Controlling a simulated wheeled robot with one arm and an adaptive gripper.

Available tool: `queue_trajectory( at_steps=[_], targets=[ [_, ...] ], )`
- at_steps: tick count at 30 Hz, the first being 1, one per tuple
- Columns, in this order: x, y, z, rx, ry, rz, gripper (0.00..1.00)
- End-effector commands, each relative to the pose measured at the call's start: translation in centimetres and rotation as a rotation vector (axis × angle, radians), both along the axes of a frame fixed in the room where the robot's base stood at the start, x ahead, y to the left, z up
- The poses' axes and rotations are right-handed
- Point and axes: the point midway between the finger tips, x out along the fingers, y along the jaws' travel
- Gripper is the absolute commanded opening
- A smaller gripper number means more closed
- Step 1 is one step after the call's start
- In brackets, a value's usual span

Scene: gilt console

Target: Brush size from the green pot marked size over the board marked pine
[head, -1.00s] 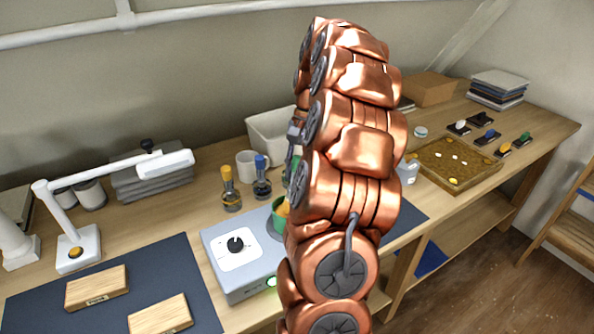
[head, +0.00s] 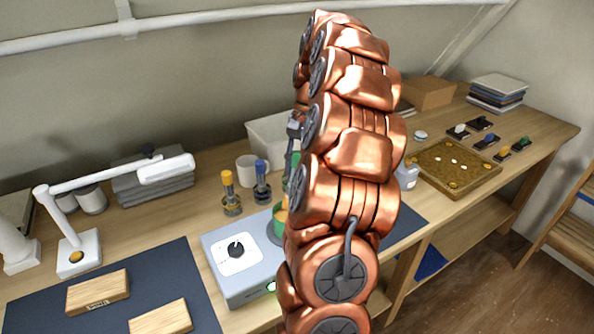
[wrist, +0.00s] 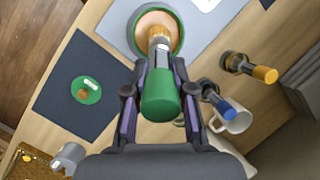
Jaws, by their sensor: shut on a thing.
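The green pot (head: 279,218) stands on the grey hotplate box, partly hidden by my arm. In the wrist view the pot (wrist: 178,40) holds pale tan size; its marking does not show. My gripper (wrist: 164,88) is shut on a green-handled brush (wrist: 160,103), whose bristle end points into or just over the pot; its exact depth is unclear. In the head view my arm hides most of the gripper. Two wooden boards, a back one (head: 98,290) and a front one (head: 160,319), lie on the dark mat at left. The back one's label is too small to read.
A yellow-handled brush (head: 230,193) and a blue-handled brush (head: 262,180) stand in holders near a white mug (head: 246,169). The hotplate (head: 232,283) has a black knob. A white lamp (head: 78,252) stands behind the mat (head: 50,310). A brown tray (head: 477,182) lies right.

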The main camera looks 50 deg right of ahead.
Motion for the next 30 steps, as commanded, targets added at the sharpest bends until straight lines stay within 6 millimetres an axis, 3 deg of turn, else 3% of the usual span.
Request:
queue_trajectory(
  at_steps=[18, 30],
  targets=[
    [0.0, 0.0, 4.0, 0.0, 0.0, 0.0, 0.0],
    [0.0, 0.0, 4.0, 0.001, 0.0, 0.0, 0.0]
  ],
)
